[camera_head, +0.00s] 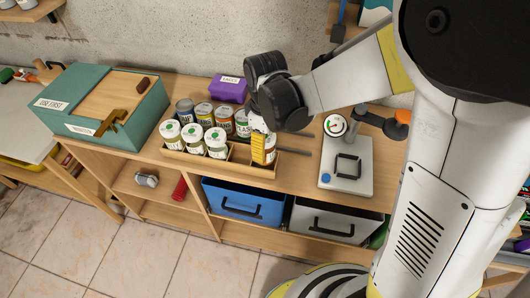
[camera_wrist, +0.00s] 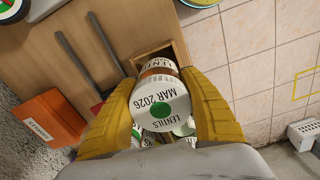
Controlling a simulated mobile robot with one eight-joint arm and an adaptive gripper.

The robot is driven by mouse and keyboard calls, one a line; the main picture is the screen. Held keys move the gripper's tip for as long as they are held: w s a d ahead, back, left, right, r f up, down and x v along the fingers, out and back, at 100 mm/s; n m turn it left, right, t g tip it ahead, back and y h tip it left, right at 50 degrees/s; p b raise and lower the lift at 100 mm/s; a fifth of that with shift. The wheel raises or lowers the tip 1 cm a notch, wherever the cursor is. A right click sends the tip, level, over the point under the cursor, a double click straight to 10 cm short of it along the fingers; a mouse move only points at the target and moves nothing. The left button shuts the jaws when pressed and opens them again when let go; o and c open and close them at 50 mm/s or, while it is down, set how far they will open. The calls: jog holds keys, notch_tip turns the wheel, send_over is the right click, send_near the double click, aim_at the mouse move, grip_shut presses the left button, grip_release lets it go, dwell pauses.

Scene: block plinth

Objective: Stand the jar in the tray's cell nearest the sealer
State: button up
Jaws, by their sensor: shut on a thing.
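My gripper (camera_head: 262,148) is shut on a jar with a white lid; its yellow fingers hold both sides. In the wrist view the lid of this jar (camera_wrist: 162,100) reads LENTILS MAR 2026 and has a green dot. The jar looks upright over the right end cell of the wooden tray (camera_head: 205,167). That tray end (camera_wrist: 146,54) shows past the jar in the wrist view. I cannot tell whether its base touches the cell floor. Several similar jars (camera_head: 216,140) stand in the tray's left part. The grey sealer (camera_head: 345,178) with a black handle stands to the right.
Several cans (camera_head: 204,113) stand behind the tray, with a purple box (camera_head: 229,89) behind them. A teal and wood box (camera_head: 100,100) is at the left. A dial (camera_head: 335,125) sits at the sealer's back. Bare bench lies between tray and sealer, with dark bars (camera_wrist: 92,62) behind.

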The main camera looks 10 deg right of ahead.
jog(key=shift+f+b, duration=0.65)
jog(key=shift+f, duration=1.1)
jog(key=shift+f, duration=0.25)
jog(key=o, duration=1.4)
jog(key=shift+r, duration=0.1)
jog(key=shift+r, duration=0.1)
